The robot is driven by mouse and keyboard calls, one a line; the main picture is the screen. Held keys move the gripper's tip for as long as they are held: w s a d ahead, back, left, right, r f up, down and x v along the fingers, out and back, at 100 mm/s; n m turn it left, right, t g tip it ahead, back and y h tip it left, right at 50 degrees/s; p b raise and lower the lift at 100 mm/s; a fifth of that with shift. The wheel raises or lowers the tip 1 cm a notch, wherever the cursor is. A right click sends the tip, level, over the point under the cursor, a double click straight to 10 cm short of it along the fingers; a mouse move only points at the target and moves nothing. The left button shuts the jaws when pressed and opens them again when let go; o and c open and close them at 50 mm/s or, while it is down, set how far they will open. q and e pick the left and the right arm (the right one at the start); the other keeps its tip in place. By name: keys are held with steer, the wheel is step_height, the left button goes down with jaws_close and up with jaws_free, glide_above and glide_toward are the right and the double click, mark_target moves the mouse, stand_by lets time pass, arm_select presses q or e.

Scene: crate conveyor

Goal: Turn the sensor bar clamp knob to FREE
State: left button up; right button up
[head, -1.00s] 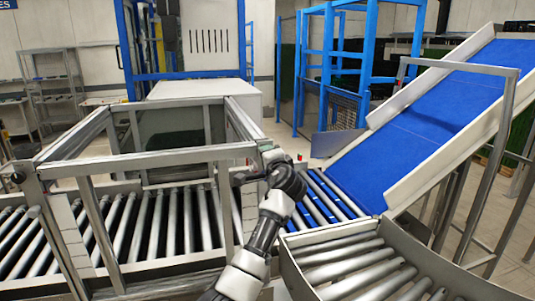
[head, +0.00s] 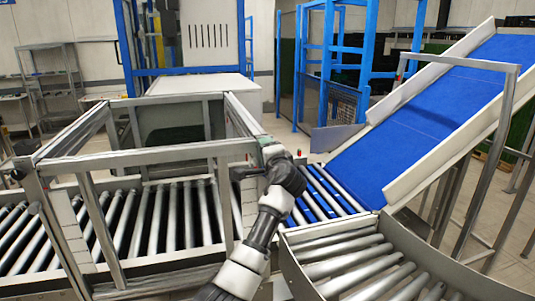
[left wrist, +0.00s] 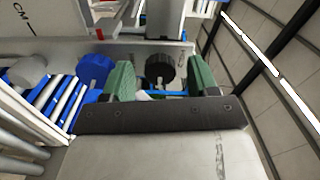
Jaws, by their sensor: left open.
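In the left wrist view a black ridged knob (left wrist: 160,69) sits on a grey metal bar, between the two green fingers of my left gripper (left wrist: 158,78). The fingers are open, one on each side of the knob, with gaps visible. I cannot tell how far the knob reaches between them in depth. A blue knob (left wrist: 95,69) sits on the same bar, left of the fingers. No FREE mark is readable. In the head view my left gripper (head: 270,158) is at the right end of the metal frame; my arm hides the knobs. My right gripper is not in view.
A metal frame (head: 150,157) stands over a roller conveyor (head: 150,225). A blue belt ramp (head: 430,115) rises at the right, and a curved roller section (head: 350,262) lies in front of it. A white panel with printed letters (left wrist: 40,25) is at the wrist view's upper left.

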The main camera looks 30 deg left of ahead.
arm_select(q)
steer(key=b+v, duration=0.4)
steer(key=v, duration=0.6)
steer(key=shift+s+d+b, duration=0.2)
steer(key=shift+d+b, duration=0.1)
steer(key=shift+b, duration=0.05)
